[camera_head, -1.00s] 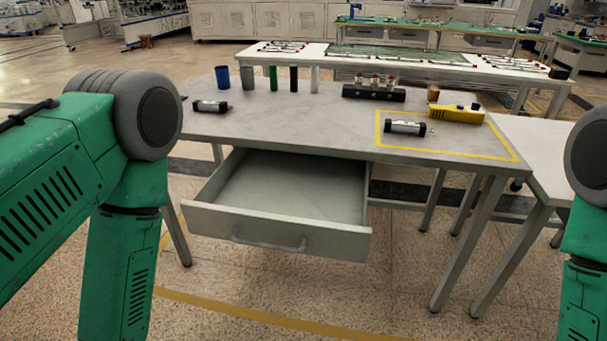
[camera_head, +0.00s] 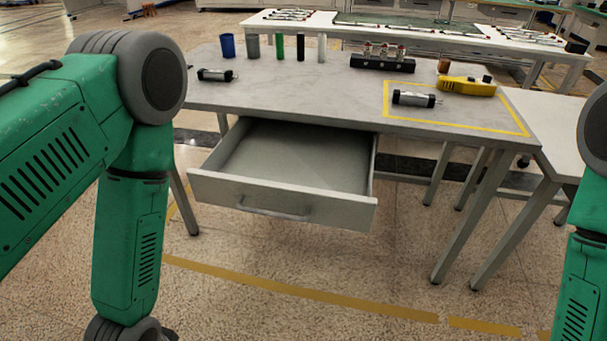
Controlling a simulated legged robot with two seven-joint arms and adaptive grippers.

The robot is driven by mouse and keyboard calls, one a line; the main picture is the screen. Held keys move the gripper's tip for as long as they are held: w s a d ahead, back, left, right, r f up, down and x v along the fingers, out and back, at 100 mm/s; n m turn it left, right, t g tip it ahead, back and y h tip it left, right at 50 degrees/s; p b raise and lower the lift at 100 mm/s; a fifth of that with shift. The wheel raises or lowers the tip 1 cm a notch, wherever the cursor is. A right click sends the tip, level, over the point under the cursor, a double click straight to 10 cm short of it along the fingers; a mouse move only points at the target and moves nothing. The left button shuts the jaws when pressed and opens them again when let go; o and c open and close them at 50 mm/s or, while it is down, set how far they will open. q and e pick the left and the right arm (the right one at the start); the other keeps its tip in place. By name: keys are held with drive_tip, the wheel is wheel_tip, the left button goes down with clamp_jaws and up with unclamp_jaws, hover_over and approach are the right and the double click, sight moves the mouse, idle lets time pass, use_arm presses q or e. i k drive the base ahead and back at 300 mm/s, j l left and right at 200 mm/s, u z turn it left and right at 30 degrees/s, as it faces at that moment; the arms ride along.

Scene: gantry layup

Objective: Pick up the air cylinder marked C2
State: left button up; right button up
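Two air cylinders lie on the grey table (camera_head: 300,88). One air cylinder (camera_head: 216,75) is at the table's left end. The other air cylinder (camera_head: 414,98) lies inside the yellow-taped rectangle at the right. Both have dark ends and a light middle; their markings are too small to read, so I cannot tell which is C2. My green arms stand at the left and right edges of the view, in front of the table. Both grippers are out of view.
The table's drawer (camera_head: 290,165) is pulled open and looks empty. Several upright cylinders, including a blue cup (camera_head: 227,46), line the back. A black valve block (camera_head: 382,62) and a yellow tool (camera_head: 467,86) are at the back right. A white table (camera_head: 560,125) adjoins at right.

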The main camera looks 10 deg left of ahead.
sight(429, 100)
drive_tip(key=z, duration=0.5)
drive_tip(key=l+z, duration=0.1)
drive_tip(key=z, duration=0.35)
drive_tip(key=i+z, duration=0.1)
drive_tip(key=z, duration=0.9)
drive_tip(key=i+z, duration=0.1)
drive_tip(key=z, duration=0.85)
drive_tip(key=i+z, duration=0.1)
drive_tip(key=z, duration=0.85)
drive_tip(key=i+j+z, duration=0.1)
drive_tip(key=j+z, duration=0.45)
drive_tip(key=j, duration=0.15)
drive_tip(key=j+u, duration=0.6)
drive_tip(key=u, duration=0.15)
drive_tip(key=i+j+u, duration=0.1)
drive_tip(key=j+u, duration=0.25)
